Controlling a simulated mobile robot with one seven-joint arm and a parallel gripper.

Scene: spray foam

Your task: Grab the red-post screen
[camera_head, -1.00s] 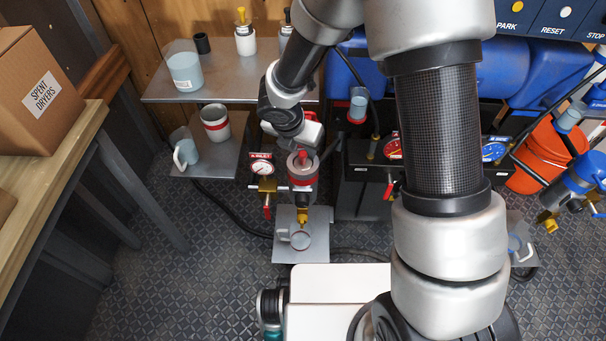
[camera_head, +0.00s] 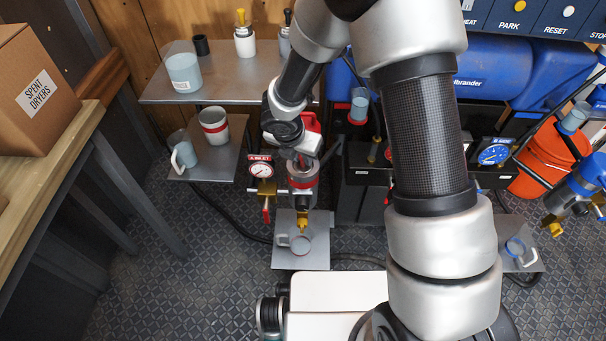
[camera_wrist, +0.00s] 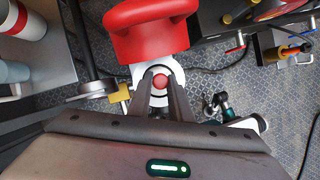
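In the wrist view, a round red knob (camera_wrist: 160,81), which looks like the top of the red-post screen, sits at the centre of a pale ring. My gripper (camera_wrist: 160,76) points down at it with fingers apart, one on each side of the knob. I cannot tell whether they touch it. The canister stands above a small plate (camera_head: 318,256) holding a grey mug (camera_head: 299,243).
A red rounded part (camera_wrist: 150,28) is close beside the canister. A red-labelled gauge (camera_head: 261,169) is just left of it. The left shelf (camera_head: 215,92) holds containers, including a yellow-post one (camera_head: 244,40). A lower shelf holds a red-banded cup (camera_head: 214,126). Floor is clear at lower left.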

